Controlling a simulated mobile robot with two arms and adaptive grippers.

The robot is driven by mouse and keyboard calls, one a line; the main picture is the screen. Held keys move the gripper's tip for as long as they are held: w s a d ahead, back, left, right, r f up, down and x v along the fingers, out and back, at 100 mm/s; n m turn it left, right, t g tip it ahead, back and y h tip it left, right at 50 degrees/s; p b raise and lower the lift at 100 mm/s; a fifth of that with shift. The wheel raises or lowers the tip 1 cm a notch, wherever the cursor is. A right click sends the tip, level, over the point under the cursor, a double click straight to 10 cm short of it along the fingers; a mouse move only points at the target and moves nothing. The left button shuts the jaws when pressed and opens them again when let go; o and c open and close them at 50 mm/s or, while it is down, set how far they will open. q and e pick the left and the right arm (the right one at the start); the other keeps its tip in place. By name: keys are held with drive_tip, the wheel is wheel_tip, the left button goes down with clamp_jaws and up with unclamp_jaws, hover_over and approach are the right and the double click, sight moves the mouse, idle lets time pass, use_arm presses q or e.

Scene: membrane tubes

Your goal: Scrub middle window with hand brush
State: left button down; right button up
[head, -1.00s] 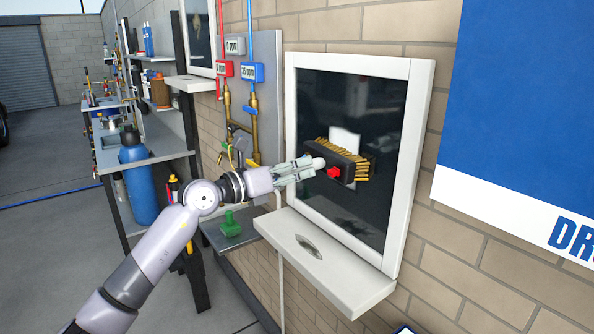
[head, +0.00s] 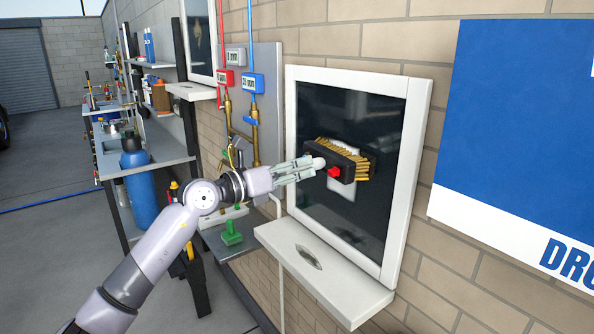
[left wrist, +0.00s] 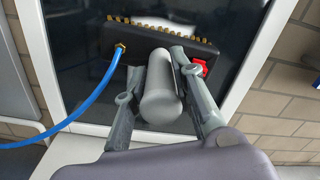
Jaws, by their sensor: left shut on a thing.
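The hand brush (head: 347,163) has a black block, golden bristles and a red part on its side. It is up against or very close to the dark glass of the near white-framed window (head: 375,215); I cannot tell whether all the bristles touch. My left gripper (head: 308,167) is shut on the brush's grey handle, which shows between the fingers in the left wrist view (left wrist: 162,95). There, the black block (left wrist: 120,40) lies across the glass with a row of bristle tips along its far edge. My right gripper is not in view.
A white sill (head: 325,270) juts out below the window. In the left wrist view a blue hose (left wrist: 95,100) runs to a brass fitting at the block. Pipes with valves (head: 245,110), a green item (head: 232,230) on a shelf and a blue cylinder (head: 138,185) are to the left.

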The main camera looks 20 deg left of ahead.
use_arm(q)
drive_tip(key=shift+r, duration=0.5)
drive_tip(key=shift+r+p, duration=1.3)
drive_tip(key=shift+r, duration=0.15)
drive_tip(key=shift+f, duration=0.15)
drive_tip(key=shift+f+b, duration=0.6)
drive_tip(key=shift+f, duration=0.1)
drive_tip(key=shift+f+b, duration=0.4)
drive_tip(key=shift+f, duration=0.4)
drive_tip(key=shift+f+b, duration=0.95)
drive_tip(key=shift+f, duration=0.4)
